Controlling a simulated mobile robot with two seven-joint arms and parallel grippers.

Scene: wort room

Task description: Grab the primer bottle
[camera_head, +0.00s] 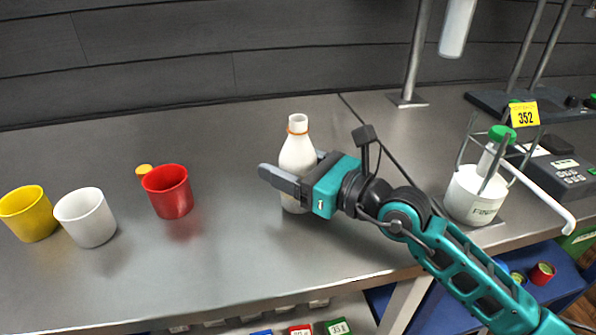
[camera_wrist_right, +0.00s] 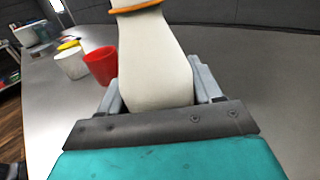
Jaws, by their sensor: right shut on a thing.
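The primer bottle (camera_head: 297,152) is white with an orange ring at its neck and stands upright on the steel table, with no cap on its mouth. My right gripper (camera_head: 284,180) reaches it from the right, with its fingers around the lower body. In the right wrist view the bottle (camera_wrist_right: 152,62) fills the space between the two grey fingers (camera_wrist_right: 158,90), and the gripper is shut on it. The near side of the bottle's lower body is partly hidden by a finger. My left gripper is not in view.
A red cup (camera_head: 169,193), a white cup (camera_head: 87,218) and a yellow cup (camera_head: 28,214) stand to the left, with an orange cap (camera_head: 144,170) behind the red one.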

